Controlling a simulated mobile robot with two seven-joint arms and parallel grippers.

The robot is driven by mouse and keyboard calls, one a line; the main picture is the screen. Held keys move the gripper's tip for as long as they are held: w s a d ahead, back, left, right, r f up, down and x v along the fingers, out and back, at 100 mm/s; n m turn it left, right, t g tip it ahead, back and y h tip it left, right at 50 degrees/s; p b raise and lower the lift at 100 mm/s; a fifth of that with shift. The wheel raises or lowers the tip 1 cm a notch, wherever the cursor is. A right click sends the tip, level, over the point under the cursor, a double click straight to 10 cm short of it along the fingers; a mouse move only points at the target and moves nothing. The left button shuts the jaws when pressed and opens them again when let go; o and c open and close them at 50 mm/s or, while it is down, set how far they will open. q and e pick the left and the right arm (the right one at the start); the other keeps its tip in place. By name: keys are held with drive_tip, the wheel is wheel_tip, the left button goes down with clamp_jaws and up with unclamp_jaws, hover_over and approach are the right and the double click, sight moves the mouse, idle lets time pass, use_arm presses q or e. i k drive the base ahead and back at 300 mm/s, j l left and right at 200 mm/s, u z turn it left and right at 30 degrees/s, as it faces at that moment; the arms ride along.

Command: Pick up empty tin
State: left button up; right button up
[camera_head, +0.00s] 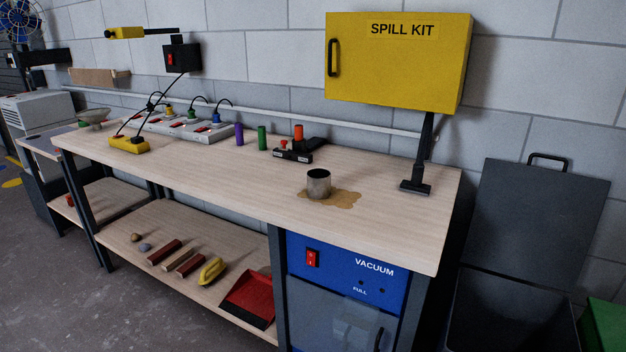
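The tin (318,184) is a small grey metal cylinder with an open top. It stands upright on the wooden workbench (240,178), right of the bench's middle. A brown spill (345,198) spreads on the bench around its base, mostly to the right. The inside of the tin looks dark, and I cannot tell its contents. Neither of my grippers shows in the head view.
A yellow spill kit box (395,62) hangs above the bench, with a dark stand (416,185) below it. Purple and green cylinders (262,137) and a black holder (299,150) stand behind the tin. A dark open-lidded bin (508,310) stands at right.

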sight(319, 184)
drive_tip(key=i+j+z, duration=0.1)
drive_tip(key=i+j, duration=0.35)
drive_tip(key=j, duration=0.2)
drive_tip(key=i+j+z, duration=0.15)
drive_tip(key=j, duration=0.2)
drive_tip(key=i+j+z, duration=0.1)
drive_tip(key=i+j, duration=0.15)
drive_tip(key=j, duration=0.15)
drive_tip(key=i+j, duration=0.2)
drive_tip(key=j, duration=0.15)
drive_tip(key=z, duration=0.05)
